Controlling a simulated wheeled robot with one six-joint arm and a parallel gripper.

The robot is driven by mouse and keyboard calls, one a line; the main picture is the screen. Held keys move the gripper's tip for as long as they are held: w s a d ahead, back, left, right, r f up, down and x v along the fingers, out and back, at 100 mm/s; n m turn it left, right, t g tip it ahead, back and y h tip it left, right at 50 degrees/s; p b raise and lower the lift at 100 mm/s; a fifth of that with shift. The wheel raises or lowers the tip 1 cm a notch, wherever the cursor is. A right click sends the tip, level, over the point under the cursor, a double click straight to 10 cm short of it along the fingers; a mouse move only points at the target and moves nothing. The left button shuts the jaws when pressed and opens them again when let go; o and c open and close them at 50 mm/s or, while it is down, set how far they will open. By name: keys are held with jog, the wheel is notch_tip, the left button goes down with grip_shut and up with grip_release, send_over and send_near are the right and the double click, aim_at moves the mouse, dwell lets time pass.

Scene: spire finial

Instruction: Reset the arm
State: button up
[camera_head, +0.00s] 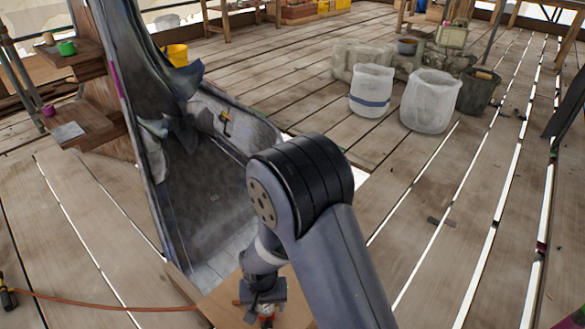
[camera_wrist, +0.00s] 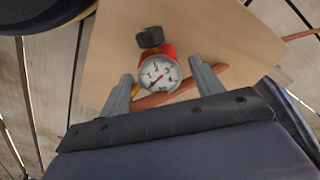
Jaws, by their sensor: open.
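My arm reaches down and away from me in the head view, and my gripper (camera_head: 266,302) is at the bottom middle. In the wrist view my gripper (camera_wrist: 165,85) is open, with one finger on each side of a gauge (camera_wrist: 159,74). The gauge has a white round dial, a red body and a dark knob behind it. The fingers appear apart from the dial. In the head view only a small red part of the gauge (camera_head: 267,318) shows below my gripper. The gauge is over a tan board (camera_wrist: 215,35).
An orange hose (camera_head: 100,302) runs across the planks to the board. A grey draped spire structure (camera_head: 205,180) rises just left of my arm. White buckets (camera_head: 430,102) stand on the planks at the upper right. Plank floor to the right (camera_head: 440,190) is mostly clear, with open gaps.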

jog(key=shift+r, duration=1.1)
